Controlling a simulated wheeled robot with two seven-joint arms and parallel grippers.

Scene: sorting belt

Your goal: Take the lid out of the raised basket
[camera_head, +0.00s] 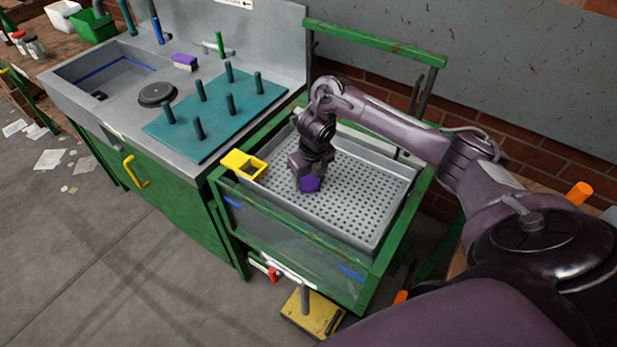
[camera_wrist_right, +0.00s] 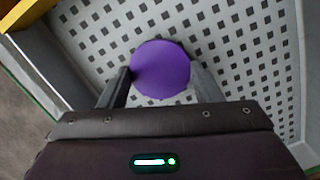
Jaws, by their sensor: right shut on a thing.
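The lid is a purple disc (camera_wrist_right: 160,70), held between the two fingers of my right gripper (camera_wrist_right: 160,88) in the right wrist view. In the head view the purple lid (camera_head: 310,184) shows just below my right gripper (camera_head: 309,178), which points down into the raised basket. The basket (camera_head: 376,178) is a grey perforated tray in a green frame. The lid is over the basket's perforated floor; I cannot tell whether it touches the floor. My left gripper is not in view.
A yellow holder (camera_head: 243,164) sits on the basket's left corner. A sink counter with a teal peg mat (camera_head: 215,112) stands to the left. A green bar (camera_head: 375,42) rises behind the basket. The rest of the basket floor looks clear.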

